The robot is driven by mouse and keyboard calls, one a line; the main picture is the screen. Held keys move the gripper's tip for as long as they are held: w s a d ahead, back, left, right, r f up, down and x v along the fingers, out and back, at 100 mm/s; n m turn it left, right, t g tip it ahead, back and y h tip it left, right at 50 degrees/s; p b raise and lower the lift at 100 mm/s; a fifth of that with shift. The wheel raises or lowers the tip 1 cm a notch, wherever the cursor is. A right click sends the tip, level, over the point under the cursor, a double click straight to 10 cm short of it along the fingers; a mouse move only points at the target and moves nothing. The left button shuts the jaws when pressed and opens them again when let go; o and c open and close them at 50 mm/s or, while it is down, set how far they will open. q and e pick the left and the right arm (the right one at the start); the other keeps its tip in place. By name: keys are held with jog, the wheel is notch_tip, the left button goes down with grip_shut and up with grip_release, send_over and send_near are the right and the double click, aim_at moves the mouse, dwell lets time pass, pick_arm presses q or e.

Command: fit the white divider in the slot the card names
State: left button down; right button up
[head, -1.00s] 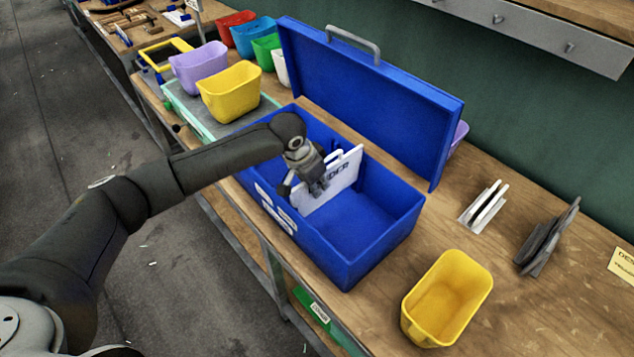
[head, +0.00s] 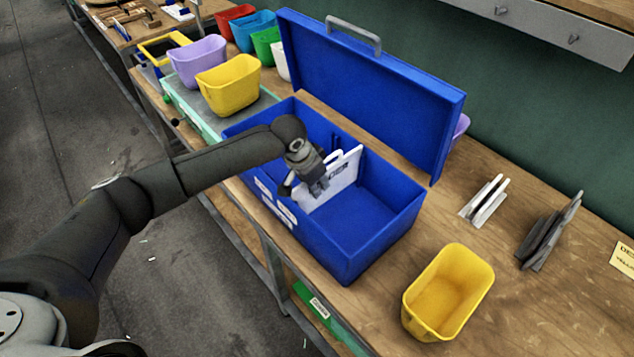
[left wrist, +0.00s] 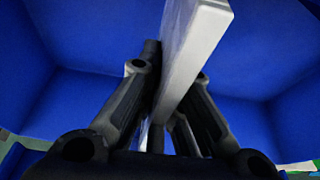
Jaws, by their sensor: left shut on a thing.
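The white divider (head: 338,184) is a flat upright panel with dark lettering, partly hidden by my gripper. It stands inside the open blue toolbox (head: 385,232), crosswise between the front and back walls. My left gripper (head: 318,187) is shut on the divider, inside the box. In the left wrist view the divider (left wrist: 193,55) runs between the fingers (left wrist: 160,110), with blue walls around. Dark slot marks (head: 335,140) show on the back inner wall near the divider's far edge. I cannot tell whether its lower edge is seated. A cream card (head: 625,258) is cut off at the right edge.
The blue lid (head: 370,90) stands open behind the box. A yellow bin (head: 448,292) stands to its right. A rack of white plates (head: 485,203) and a rack of grey plates (head: 550,235) stand farther right. Several coloured bins, including a yellow one (head: 230,85), stand at left.

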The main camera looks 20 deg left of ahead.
aim_at(304, 183)
pick_arm(q)
jog(key=shift+f+b, duration=0.55)
jog(key=shift+f, duration=0.7)
jog(key=c, duration=1.5)
grip_release()
jog(key=shift+f, duration=0.1)
jog(key=v, duration=1.2)
